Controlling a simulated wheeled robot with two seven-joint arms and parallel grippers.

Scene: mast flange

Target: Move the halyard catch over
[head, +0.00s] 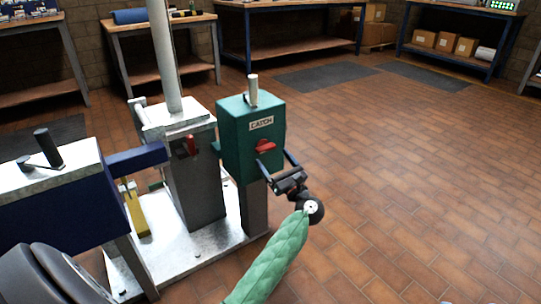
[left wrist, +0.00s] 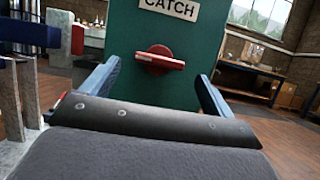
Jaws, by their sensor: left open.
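The halyard catch is a teal box with a CATCH label (head: 261,123) and a red handle (head: 265,146) on its front face. A pale upright pin stands on top of it. My left gripper (head: 273,157) is open in front of the red handle, with one finger to each side. In the left wrist view the red handle (left wrist: 160,59) sits between the two blue-grey fingers, beyond their base, and nothing is gripped. Whether the fingers touch the box is not clear. My right gripper is not in view.
A grey mast (head: 165,55) rises from a metal post beside the box, with a red part (head: 191,145) on its side. A blue-sided block with a pale top (head: 45,170) stands at left. The metal base plate (head: 195,250) carries them. Tiled floor (head: 420,190) is clear at right.

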